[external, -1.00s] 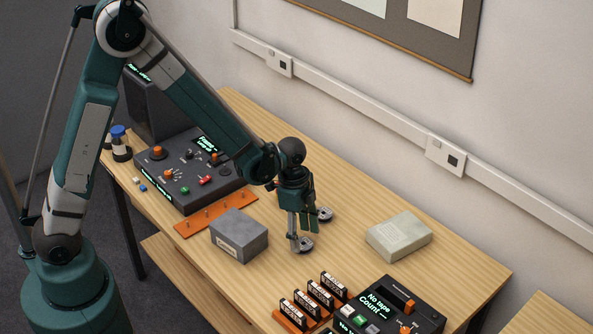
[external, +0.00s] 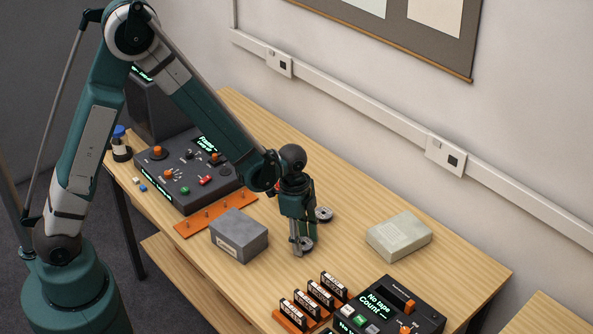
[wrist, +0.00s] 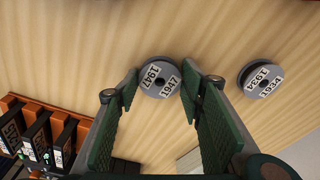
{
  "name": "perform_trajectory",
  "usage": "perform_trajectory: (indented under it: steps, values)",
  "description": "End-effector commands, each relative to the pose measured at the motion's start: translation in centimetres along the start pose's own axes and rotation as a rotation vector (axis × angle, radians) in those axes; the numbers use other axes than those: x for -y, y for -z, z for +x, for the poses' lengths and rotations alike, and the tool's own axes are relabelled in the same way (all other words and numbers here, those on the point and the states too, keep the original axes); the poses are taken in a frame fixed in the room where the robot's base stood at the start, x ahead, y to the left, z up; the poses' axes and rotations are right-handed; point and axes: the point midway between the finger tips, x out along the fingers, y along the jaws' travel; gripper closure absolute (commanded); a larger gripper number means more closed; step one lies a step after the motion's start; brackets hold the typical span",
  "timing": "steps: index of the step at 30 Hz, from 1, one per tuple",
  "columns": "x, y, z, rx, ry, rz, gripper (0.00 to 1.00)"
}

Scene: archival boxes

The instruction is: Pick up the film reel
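One grey film reel (wrist: 160,78), with labels reading 1947, lies flat on the bench between my fingertips in the wrist view. It shows in the external view (external: 307,244), partly hidden by my fingers. A second grey reel (wrist: 261,81), labelled 1934, lies to the right in the wrist view and behind my gripper in the external view (external: 324,214). My gripper (external: 299,252) points down at the 1947 reel. In the wrist view my gripper (wrist: 160,84) is open, with a finger close on either side of that reel; I cannot tell whether they touch it.
A dark grey box (external: 238,238) stands left of my gripper, and a pale box (external: 398,236) lies to the right. An orange rack of cassettes (external: 313,300) and a black tape console (external: 385,309) are in front. A control panel (external: 185,172) stands at the back left.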

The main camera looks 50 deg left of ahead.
Motion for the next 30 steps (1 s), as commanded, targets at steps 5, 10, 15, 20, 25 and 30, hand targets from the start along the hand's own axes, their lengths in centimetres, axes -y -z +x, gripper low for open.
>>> perform_trajectory:
  steps: [5,10,15,20,25,30]
  values:
    - [0.0,0.0,0.0,0.0,0.0,0.0,0.77]
    - [0.0,0.0,0.0,0.0,0.0,0.0,0.78]
    - [0.0,0.0,-0.2,0.0,0.0,0.0,0.78]
    - [0.0,0.1,-1.1,0.0,0.0,0.0,0.78]
    - [0.0,0.3,-2.7,0.0,0.0,0.0,0.78]
    - [0.0,0.6,-5.0,0.0,0.0,0.0,0.78]
